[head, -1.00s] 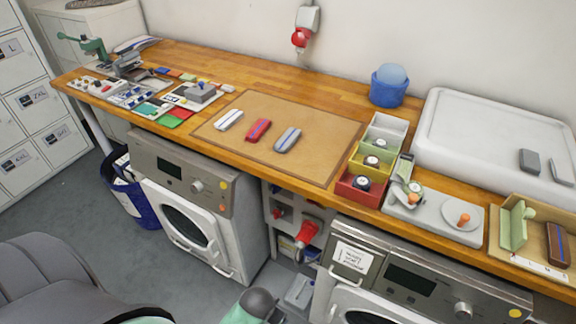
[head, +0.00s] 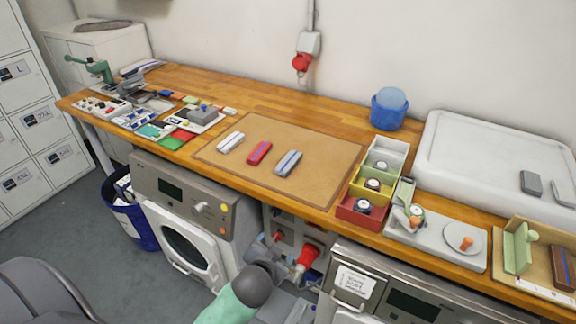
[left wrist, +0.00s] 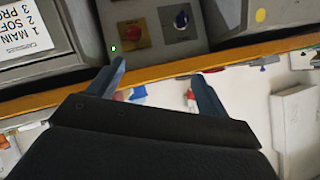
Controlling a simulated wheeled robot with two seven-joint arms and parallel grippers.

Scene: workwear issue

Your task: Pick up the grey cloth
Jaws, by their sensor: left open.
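The grey cloth (head: 288,163) is a folded strip with a lighter blue-grey stripe. It lies on the brown mat (head: 325,190) on the wooden counter, right of a red cloth (head: 259,152) and a white cloth (head: 231,142). My left gripper (head: 283,252) is low in front of the gap between the two washing machines, below the counter edge and apart from the cloth. In the left wrist view its two fingers (left wrist: 157,70) are spread with nothing between them. No cloth shows in that view. My right gripper is out of view.
The counter's front edge lies between my left gripper and the mat. Stacked coloured trays (head: 357,207) stand right of the mat, with a blue tub (head: 388,108) behind. Cards and small tools (head: 170,125) lie to the left. The mat around the cloths is clear.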

